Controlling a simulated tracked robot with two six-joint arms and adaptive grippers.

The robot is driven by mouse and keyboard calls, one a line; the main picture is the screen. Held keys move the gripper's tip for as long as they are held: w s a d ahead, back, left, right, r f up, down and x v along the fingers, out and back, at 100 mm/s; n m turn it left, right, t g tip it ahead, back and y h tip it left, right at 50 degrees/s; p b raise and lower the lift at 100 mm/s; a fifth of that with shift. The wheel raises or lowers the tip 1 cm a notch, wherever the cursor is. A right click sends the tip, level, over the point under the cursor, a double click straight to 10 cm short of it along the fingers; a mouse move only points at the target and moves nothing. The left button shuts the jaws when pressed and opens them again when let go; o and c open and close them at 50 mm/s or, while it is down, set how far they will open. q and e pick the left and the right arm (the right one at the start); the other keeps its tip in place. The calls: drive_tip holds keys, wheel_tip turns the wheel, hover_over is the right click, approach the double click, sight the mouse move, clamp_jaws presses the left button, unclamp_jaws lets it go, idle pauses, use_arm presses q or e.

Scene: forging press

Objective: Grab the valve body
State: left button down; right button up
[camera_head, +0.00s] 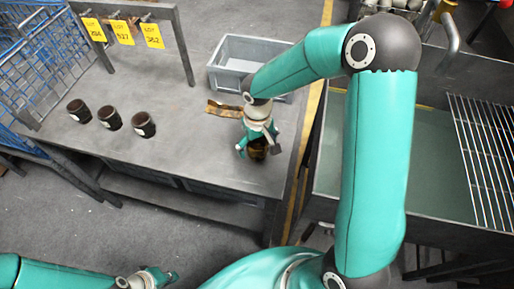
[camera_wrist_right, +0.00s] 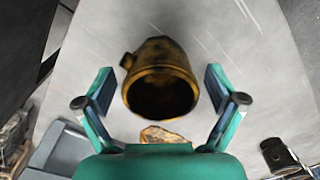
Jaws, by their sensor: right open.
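The valve body (camera_wrist_right: 160,60), a brass-brown hollow casting with a small side stub, stands on the grey table in the right wrist view. Its dark round opening faces the camera. My right gripper (camera_wrist_right: 160,88) is open, with one finger on each side of the valve body and a visible gap at both sides. In the head view my right gripper (camera_head: 257,143) is over the table's right end, and the valve body (camera_head: 258,153) shows partly below it. My left gripper (camera_head: 160,277) is low at the bottom left, away from the table; its finger opening is unclear.
A flat brass-coloured piece (camera_head: 225,109) lies near a grey bin (camera_head: 226,79) on the table (camera_head: 190,140). Three dark cups, one of them here (camera_head: 143,124), stand at left below a frame with yellow lot tags (camera_head: 152,35). A wire rack (camera_head: 485,160) is at right.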

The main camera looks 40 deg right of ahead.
drive_tip(key=shift+f, duration=0.4)
drive_tip(key=c, duration=1.6)
drive_tip(key=shift+r, duration=0.2)
